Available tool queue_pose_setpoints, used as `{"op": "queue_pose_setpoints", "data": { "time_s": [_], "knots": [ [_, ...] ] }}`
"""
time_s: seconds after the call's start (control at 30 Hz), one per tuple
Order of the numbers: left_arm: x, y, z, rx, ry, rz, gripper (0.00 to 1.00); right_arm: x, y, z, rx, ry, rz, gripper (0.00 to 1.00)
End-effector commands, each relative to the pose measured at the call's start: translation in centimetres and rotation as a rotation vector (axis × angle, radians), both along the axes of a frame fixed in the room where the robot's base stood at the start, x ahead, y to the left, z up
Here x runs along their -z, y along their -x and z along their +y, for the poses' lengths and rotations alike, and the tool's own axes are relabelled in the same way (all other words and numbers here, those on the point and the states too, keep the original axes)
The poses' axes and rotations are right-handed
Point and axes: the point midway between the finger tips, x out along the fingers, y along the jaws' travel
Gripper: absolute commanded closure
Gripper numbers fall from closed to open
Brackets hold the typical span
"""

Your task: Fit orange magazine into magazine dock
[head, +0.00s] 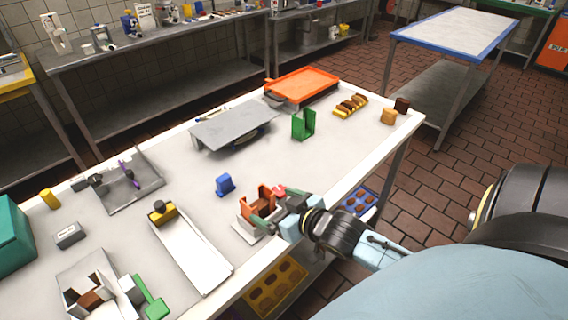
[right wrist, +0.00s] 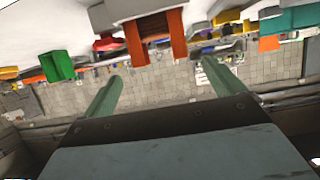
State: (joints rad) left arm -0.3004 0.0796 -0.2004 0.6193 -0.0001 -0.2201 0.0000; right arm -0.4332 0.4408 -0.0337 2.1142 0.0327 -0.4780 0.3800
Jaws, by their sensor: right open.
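The orange magazine (head: 262,205), a U-shaped holder with upright walls, stands at the table's front edge on a light grey base, which looks like the magazine dock (head: 245,228). In the right wrist view the orange magazine (right wrist: 178,35) shows at the top, against the light grey dock (right wrist: 125,8). I cannot tell how fully it sits in the dock. My right gripper (head: 281,205) is just right of the magazine. In the right wrist view the gripper (right wrist: 161,78) has its fingers wide apart, with nothing between them. My left gripper is out of view.
A blue block (head: 225,184) is behind the magazine. A green holder (head: 303,125) stands farther back, right of a raised grey plate (head: 235,123). A long white tray (head: 190,250) lies to the left. The table (head: 290,165) is clear between magazine and green holder.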

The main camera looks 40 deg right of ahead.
Motion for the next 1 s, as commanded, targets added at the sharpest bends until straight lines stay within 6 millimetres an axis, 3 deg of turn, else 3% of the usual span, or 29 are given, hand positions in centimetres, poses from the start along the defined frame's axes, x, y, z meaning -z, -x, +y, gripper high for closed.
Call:
{"op": "queue_pose_setpoints", "data": {
  "time_s": [0.23, 1.0],
  "knots": [
    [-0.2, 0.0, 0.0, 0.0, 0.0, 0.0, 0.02, -0.9, 2.3, -0.2, 0.0, 0.0, 0.0, 0.06],
    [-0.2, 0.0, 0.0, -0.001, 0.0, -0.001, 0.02, -0.5, 3.1, 0.2, 0.01, 0.008, 0.04, 0.06]
  ]
}}
